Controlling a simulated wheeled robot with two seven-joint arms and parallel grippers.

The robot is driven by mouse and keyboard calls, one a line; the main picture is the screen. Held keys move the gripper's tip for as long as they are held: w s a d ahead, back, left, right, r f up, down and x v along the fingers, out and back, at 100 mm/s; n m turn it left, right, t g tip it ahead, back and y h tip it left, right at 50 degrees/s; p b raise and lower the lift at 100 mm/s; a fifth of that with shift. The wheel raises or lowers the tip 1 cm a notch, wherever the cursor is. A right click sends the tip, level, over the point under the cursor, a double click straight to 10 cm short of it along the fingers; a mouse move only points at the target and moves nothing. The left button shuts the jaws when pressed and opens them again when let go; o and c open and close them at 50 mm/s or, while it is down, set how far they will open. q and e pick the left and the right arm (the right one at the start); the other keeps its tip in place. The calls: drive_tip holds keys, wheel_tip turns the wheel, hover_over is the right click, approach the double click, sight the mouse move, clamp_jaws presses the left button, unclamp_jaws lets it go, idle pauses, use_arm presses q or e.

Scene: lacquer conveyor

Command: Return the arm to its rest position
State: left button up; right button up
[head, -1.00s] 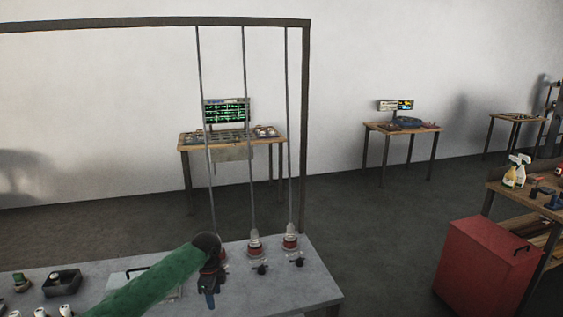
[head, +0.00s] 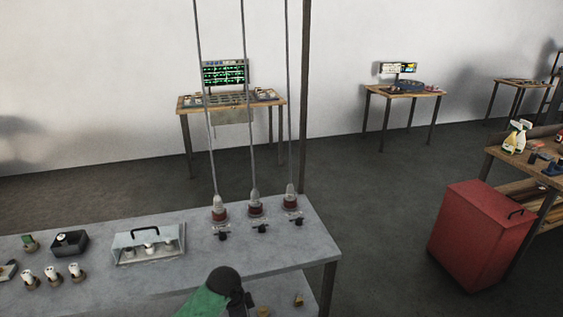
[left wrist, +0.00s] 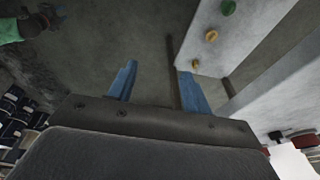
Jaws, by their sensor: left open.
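My left arm, with a green sleeve and dark wrist (head: 222,280), is at the bottom of the head view, in front of the grey table. Its fingers do not show clearly there. In the left wrist view my left gripper (left wrist: 156,80) has its two blue fingers spread apart with nothing between them. Dark floor shows past the fingers. At the top left of that view is a green arm part with a dark end (left wrist: 32,24), apparently my right arm; its jaws cannot be made out.
The grey table (head: 265,262) carries several white-topped pieces, a dark box (head: 69,243), a clear-covered case (head: 148,243) and three rods with red-brown bases (head: 255,207). A lower shelf with yellow knobs (head: 298,300) is close to the arm. A red cabinet (head: 470,235) stands right, beyond open floor.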

use_arm(q)
drive_tip(key=s+a+n+t+y, duration=0.1)
drive_tip(key=s+a+n, duration=0.3)
drive_tip(key=s, duration=0.5)
drive_tip(key=s+a+r+n, duration=0.1)
drive_tip(key=s+a+n, duration=0.25)
drive_tip(key=s, duration=0.65)
drive_tip(key=s+a+n+t+y, duration=0.1)
drive_tip(key=s+a+n, duration=0.3)
drive_tip(key=s, duration=0.5)
wheel_tip(320, 180, down, 25)
drive_tip(key=w+d+n+g+b, duration=0.1)
drive_tip(key=w+d+b, duration=0.1)
drive_tip(key=s+f, duration=0.4)
drive_tip(key=f, duration=0.9)
drive_tip(key=s+f+b, duration=0.1)
drive_tip(key=s+f, duration=0.3)
drive_tip(key=f, duration=0.9)
drive_tip(key=shift+s+d+f+g+b, duration=0.25)
drive_tip(key=shift+d+f+g+b, duration=0.05)
drive_tip(key=shift+d+f+g, duration=0.1)
use_arm(e)
drive_tip(key=w+a+r, duration=0.2)
drive_tip(key=a+r, duration=0.1)
drive_tip(key=r, duration=0.3)
drive_tip(key=shift+w+r+g, duration=0.15)
drive_tip(key=shift+w+g, duration=0.15)
drive_tip(key=shift+w, duration=0.05)
